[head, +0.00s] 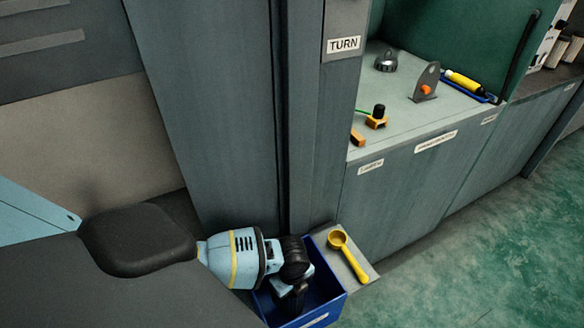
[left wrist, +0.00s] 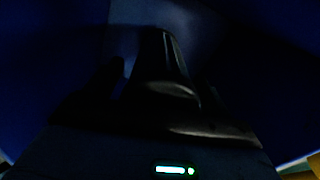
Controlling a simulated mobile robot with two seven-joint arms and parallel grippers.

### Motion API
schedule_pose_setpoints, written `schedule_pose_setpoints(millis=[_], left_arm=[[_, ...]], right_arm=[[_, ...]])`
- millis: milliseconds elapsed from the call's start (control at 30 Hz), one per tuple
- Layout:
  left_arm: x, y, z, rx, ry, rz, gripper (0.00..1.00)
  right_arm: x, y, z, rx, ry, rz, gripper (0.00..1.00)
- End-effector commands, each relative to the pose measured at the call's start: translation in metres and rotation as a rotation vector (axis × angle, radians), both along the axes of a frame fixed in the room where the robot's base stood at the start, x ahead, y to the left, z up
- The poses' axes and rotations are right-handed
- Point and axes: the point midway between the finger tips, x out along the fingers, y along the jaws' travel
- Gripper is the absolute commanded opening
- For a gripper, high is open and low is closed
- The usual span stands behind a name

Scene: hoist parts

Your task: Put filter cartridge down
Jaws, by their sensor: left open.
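My left gripper (head: 291,294) reaches down into a blue bin (head: 327,307) at the bottom of the head view. Its jaws are open, and its fingers are partly hidden by the wrist and the bin wall. In the left wrist view, a dark elongated thing (left wrist: 163,62) shows between the fingers, inside the dark blue walls of the bin. It may be the filter cartridge, but the picture is too dark to be sure. I cannot tell whether it touches a finger. My right gripper is not in view.
A yellow scoop (head: 347,254) lies on a grey ledge (head: 367,272) right beside the bin. A tall grey cabinet panel (head: 215,120) stands behind. The worktop (head: 405,117) holds a grey bracket (head: 427,82), a black-knobbed orange part (head: 377,117) and a yellow cylinder (head: 463,82). Green floor is clear at right.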

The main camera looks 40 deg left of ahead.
Motion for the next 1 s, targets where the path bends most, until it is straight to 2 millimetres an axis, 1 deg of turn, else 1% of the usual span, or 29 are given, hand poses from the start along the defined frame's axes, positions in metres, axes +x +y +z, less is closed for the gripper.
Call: schedule_pose_setpoints(millis=[167, 267, 367, 600, 700, 833, 1000], left_arm=[[0.0, 0.0, 0.003, 0.0, -0.001, 0.0, 0.82], [0.001, 0.0, 0.013, -0.001, -0.004, -0.001, 0.82], [0.001, 0.0, 0.03, -0.002, -0.005, 0.0, 0.82], [0.001, 0.0, 0.08, -0.001, -0.005, -0.001, 0.82], [0.001, 0.0, 0.098, -0.001, -0.005, -0.001, 0.82], [0.001, 0.0, 0.115, -0.001, -0.003, 0.001, 0.82], [0.0, 0.0, 0.126, 0.0, -0.001, 0.0, 0.82]], right_arm=[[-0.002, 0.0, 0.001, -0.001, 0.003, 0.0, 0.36], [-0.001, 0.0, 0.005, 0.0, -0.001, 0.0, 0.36], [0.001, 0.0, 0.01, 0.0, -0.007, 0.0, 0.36], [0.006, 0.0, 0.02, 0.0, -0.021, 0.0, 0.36], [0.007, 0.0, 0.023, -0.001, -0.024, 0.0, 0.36], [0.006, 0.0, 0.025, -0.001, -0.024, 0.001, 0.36], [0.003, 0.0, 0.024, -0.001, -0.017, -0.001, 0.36]])
